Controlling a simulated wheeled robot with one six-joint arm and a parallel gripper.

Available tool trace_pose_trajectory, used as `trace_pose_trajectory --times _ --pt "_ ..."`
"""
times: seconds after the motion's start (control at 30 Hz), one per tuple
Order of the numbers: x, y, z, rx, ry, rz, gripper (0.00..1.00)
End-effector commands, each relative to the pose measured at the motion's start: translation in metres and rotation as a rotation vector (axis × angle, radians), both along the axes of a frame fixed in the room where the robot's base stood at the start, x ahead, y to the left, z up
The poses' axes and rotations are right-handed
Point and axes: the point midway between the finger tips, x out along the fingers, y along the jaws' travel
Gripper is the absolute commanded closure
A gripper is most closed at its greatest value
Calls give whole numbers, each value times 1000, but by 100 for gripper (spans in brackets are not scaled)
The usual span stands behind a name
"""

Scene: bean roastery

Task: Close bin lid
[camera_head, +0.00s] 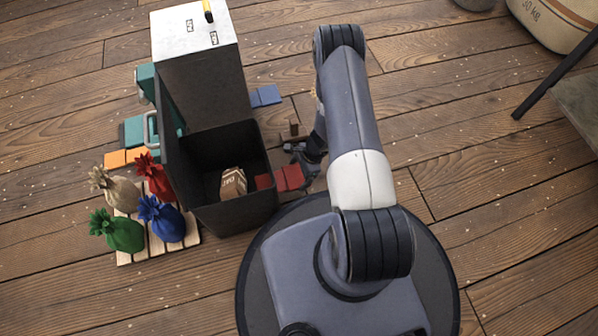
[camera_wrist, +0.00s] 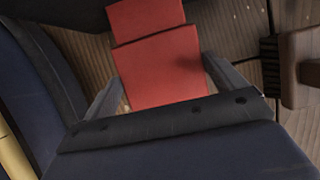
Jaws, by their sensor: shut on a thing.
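The dark bin (camera_head: 268,200) stands open on the floor, left of my arm. A dark upright panel (camera_head: 172,150) at its left side looks like the raised lid. A brown labelled package (camera_head: 233,183) lies inside the bin. My gripper (camera_head: 297,166) is at the bin's right side, away from that panel. It is shut on a red two-part block (camera_head: 289,178), part of which shows over the bin's right rim. In the wrist view, the red block (camera_wrist: 160,65) sits between the two fingers (camera_wrist: 165,92). The lid cannot be made out there.
A dark cabinet with a white top (camera_head: 195,32) stands behind the bin. Red, blue, green and tan sacks (camera_head: 165,222) sit on a pallet (camera_head: 133,254) at left. A blue block (camera_head: 265,96) and a brown wooden piece (camera_head: 293,131) lie behind my gripper.

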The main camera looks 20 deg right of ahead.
Motion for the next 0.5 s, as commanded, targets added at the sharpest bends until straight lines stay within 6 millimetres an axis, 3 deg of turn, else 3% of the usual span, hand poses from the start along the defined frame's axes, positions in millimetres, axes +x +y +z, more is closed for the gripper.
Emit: trace_pose_trajectory --times 0.03,0.4,0.5 --pt "0 -1 -8 -4 0 0 50" --pt "-1 -3 -8 -7 0 0 50" --pt "-1 3 -18 13 2 0 50"
